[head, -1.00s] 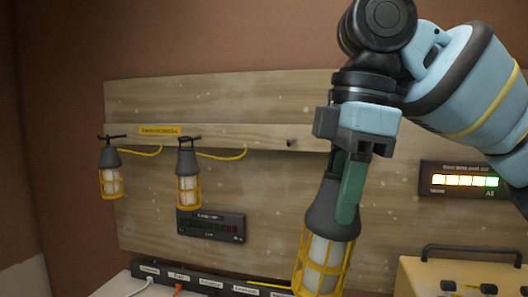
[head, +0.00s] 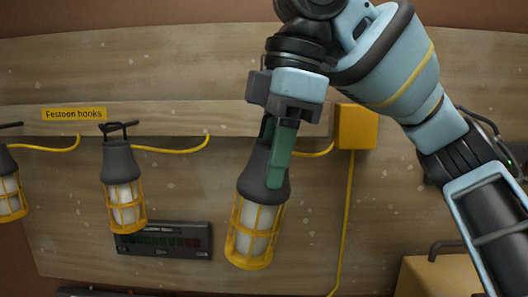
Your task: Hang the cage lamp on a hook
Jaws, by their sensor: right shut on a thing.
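My right gripper (head: 278,158) is shut on the top of a cage lamp (head: 257,220), with a grey cap and a yellow cage. The lamp is tilted slightly, its cage pointing down, in front of the wooden board. The gripper covers the top of the lamp, and I cannot tell whether it touches a hook. Two similar lamps hang from hooks at the left, a near one (head: 124,190) and one cut by the left edge (head: 8,190). The hook rail (head: 225,119) runs behind my gripper; no free hook shows. My left gripper is not in view.
A yellow box (head: 356,127) sits right of the held lamp, with yellow cable running to it and down. A dark indicator panel (head: 165,240) is on the board below the lamps. A tan case (head: 430,275) stands at bottom right.

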